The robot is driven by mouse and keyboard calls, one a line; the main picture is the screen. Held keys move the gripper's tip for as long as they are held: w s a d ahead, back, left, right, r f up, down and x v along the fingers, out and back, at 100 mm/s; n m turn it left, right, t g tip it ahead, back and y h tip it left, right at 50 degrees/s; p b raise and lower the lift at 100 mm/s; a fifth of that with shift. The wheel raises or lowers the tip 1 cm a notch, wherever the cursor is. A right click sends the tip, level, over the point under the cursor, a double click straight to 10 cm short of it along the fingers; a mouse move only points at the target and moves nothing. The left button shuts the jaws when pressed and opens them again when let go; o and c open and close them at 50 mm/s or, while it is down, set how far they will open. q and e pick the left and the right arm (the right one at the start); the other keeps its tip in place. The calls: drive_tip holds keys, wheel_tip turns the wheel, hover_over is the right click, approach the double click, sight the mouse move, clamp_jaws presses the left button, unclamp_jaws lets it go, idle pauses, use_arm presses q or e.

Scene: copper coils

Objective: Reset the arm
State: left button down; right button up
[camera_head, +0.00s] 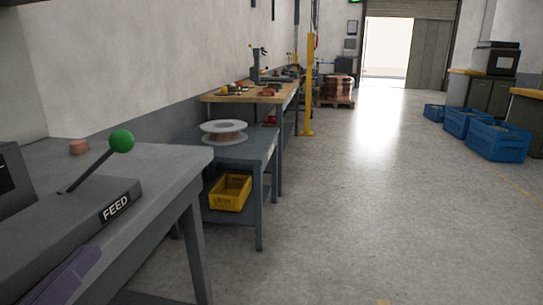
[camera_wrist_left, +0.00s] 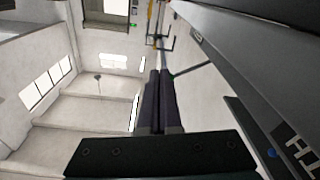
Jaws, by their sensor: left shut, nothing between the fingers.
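My left gripper (camera_wrist_left: 159,76) shows in the left wrist view as two dark purple fingers side by side, closed together with nothing between them. In the head view a purple part that looks like this gripper (camera_head: 68,276) shows at the bottom left, beside the grey FEED housing (camera_head: 90,205). A lever with a green ball knob (camera_head: 121,141) rises at a slant from that housing. The gripper is below the knob in the picture and apart from it. My right gripper is in neither view.
A small copper coil (camera_head: 79,147) lies on the grey bench (camera_head: 175,160). Beyond it, a lower table (camera_head: 262,148) carries a spool (camera_head: 224,132), with a yellow bin (camera_head: 230,192) below. Blue crates (camera_head: 498,141) stand at the right. The middle floor is clear.

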use_arm(q)
drive_tip(key=s+d+r+m+g+p, duration=0.2)
drive_tip(key=s+r+g+p, duration=0.6)
drive_tip(key=p, duration=0.3)
drive_tip(key=s+d+r+m+g+p, duration=0.2)
drive_tip(key=s+r+m+g+p, duration=0.1)
drive_tip(key=s+r+g+p, duration=0.65)
wheel_tip(320, 180, up, 34)
drive_tip(key=w+t+p, duration=0.1)
drive_tip(key=t+p, duration=0.1)
drive_tip(key=p, duration=3.5)
drive_tip(key=shift+w, duration=0.35)
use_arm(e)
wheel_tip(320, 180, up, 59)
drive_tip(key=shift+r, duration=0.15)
